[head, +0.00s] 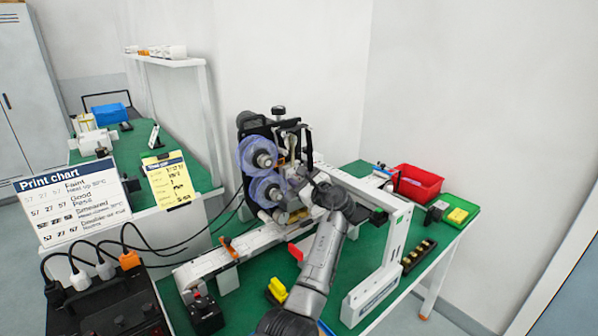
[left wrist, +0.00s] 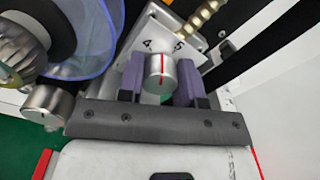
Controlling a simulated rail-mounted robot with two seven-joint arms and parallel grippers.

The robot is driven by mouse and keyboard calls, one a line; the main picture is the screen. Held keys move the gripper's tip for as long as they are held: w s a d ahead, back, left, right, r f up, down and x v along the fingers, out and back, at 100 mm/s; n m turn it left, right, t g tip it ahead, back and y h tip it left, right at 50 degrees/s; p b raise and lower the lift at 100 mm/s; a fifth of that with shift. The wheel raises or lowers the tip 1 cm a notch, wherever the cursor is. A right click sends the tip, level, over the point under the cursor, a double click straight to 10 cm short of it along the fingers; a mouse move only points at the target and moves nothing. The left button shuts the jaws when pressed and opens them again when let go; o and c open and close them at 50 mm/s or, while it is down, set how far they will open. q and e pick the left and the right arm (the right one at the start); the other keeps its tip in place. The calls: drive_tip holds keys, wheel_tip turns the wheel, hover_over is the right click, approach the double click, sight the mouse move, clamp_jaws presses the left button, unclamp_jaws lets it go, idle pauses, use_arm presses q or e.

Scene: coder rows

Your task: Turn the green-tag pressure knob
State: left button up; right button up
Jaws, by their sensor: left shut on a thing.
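A silver round knob (left wrist: 160,76) with a red line on its face stands on a white plate (left wrist: 187,47) marked 4 and 5. The red line points nearly straight up in the left wrist view. A small bit of green shows just below the knob. My left gripper (left wrist: 159,80) is shut on the knob, with one purple-grey finger on each side. In the head view my left arm (head: 322,245) reaches up to the coder machine (head: 262,160), and the gripper and arm hide the knob there. My right gripper is in neither view.
Translucent blue reels (head: 257,152) sit close left of the gripper. A second silver knob (left wrist: 47,104) is at the left in the wrist view. A white frame (head: 397,240), a red bin (head: 416,183) and a print chart (head: 70,207) stand around the green bench.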

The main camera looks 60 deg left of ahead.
use_arm(q)
drive_tip(key=n+p, duration=0.1)
drive_tip(key=n, duration=0.2)
drive_tip(key=shift+r, duration=0.15)
drive_tip(key=n, duration=0.2)
drive_tip(key=shift+n, duration=0.4)
drive_tip(key=n, duration=0.3)
drive_tip(key=shift+n, duration=0.3)
drive_tip(key=n, duration=0.1)
drive_tip(key=n+b, duration=0.1)
drive_tip(key=n, duration=0.1)
drive_tip(key=shift+f+n, duration=0.25)
drive_tip(key=shift+n, duration=0.05)
drive_tip(key=n+b, duration=0.2)
drive_tip(key=n, duration=0.1)
drive_tip(key=shift+n, duration=0.3)
drive_tip(key=n+b, duration=0.3)
drive_tip(key=n, duration=0.1)
drive_tip(key=n+b, duration=0.2)
drive_tip(key=n, duration=0.3)
drive_tip(key=shift+b, duration=0.35)
drive_tip(key=shift+n+b, duration=1.05)
drive_tip(key=shift+n, duration=0.95)
drive_tip(key=shift+r+n, duration=0.1)
drive_tip(key=shift+n, duration=0.2)
